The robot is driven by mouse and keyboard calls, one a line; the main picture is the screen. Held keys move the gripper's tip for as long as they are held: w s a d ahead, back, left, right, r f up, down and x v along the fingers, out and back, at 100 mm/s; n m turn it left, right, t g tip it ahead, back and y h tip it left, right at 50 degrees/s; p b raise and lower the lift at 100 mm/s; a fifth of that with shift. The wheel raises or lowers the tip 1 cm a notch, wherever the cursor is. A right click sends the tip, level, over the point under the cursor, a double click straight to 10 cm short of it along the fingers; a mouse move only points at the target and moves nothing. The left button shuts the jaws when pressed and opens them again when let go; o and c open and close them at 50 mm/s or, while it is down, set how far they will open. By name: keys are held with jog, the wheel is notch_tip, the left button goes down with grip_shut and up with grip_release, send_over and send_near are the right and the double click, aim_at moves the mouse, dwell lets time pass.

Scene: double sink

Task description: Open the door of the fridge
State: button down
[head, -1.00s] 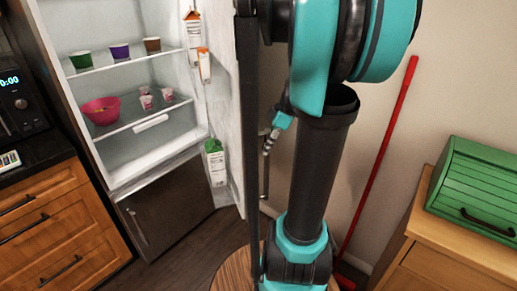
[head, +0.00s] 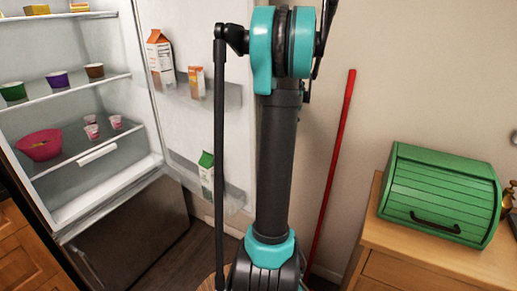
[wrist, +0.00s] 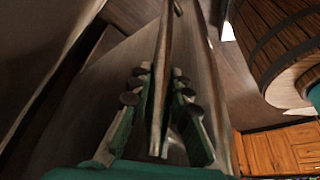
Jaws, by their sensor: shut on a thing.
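The fridge (head: 85,130) stands at the left in the head view, with its upper compartment exposed. Its door (head: 205,50) is swung wide open to the right, the inner side with its shelves facing me. My arm stands in front of the door's free edge and hides my gripper in the head view. In the wrist view my gripper (wrist: 160,85) has its fingers on both sides of a long bar (wrist: 168,40), which looks like the door handle, and is shut on it. The lower fridge panel (head: 130,240) is shut.
Cartons (head: 160,58) stand in the door shelves; cups and a pink bowl (head: 40,145) sit inside the fridge. A red pole (head: 332,170) leans on the wall. A green bread box (head: 440,200) is on a wooden cabinet (head: 410,260). A round wooden object (wrist: 285,40) is close in the wrist view.

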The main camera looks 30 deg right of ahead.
jog(key=shift+w+d, duration=0.15)
jog(key=shift+d, duration=0.5)
jog(key=c, duration=1.4)
grip_release()
jog(key=v, duration=1.2)
